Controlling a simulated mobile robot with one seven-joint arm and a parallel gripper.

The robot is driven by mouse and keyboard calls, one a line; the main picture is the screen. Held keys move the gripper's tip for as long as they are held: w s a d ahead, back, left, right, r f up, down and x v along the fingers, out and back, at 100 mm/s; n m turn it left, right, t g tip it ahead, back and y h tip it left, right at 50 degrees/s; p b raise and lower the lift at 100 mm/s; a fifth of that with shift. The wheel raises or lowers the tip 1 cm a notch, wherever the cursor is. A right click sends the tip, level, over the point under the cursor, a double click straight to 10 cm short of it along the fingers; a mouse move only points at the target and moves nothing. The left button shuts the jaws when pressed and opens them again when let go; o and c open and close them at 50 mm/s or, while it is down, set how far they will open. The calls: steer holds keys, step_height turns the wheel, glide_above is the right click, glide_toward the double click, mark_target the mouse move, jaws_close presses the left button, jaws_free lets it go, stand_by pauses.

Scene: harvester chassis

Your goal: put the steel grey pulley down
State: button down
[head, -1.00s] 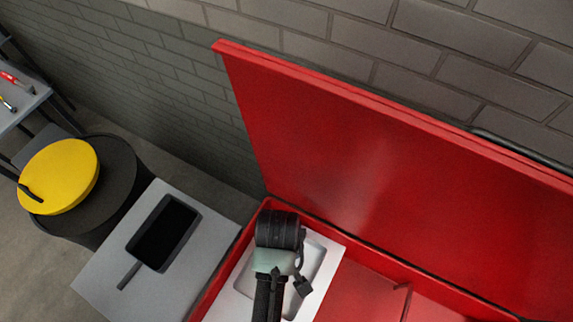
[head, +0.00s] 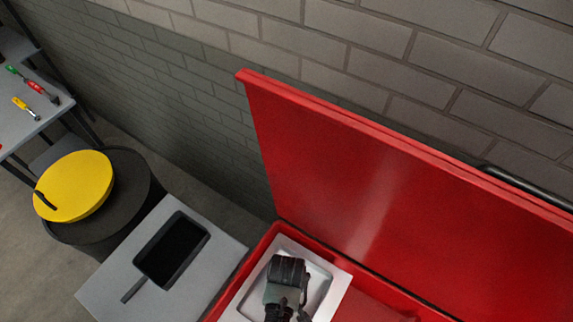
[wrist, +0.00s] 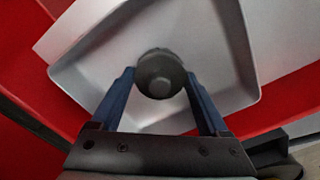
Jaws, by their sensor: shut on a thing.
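The steel grey pulley (wrist: 161,74) shows in the wrist view as a dark grey round piece with a raised hub. My gripper (wrist: 160,88) has its two blue fingers shut on either side of it. Behind the pulley is the pale tray (wrist: 95,72), with a raised rim and rounded corners. Whether the pulley touches the tray floor I cannot tell. In the head view the end of my arm is over the same tray (head: 340,284), inside the open red chest (head: 262,246). My arm hides the fingers and the pulley there.
The chest's raised red lid (head: 385,180) stands behind, against a brick wall. Left of the chest is a grey surface (head: 215,262) with a black rectangular pan (head: 172,250). A yellow disc (head: 75,186) lies on a black drum (head: 135,185). A shelf at far left holds hand tools.

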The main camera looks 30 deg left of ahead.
steer(key=shift+f, duration=0.1)
jaws_free()
step_height(320, 180, up, 12)
stand_by(0.6)
stand_by(0.4)
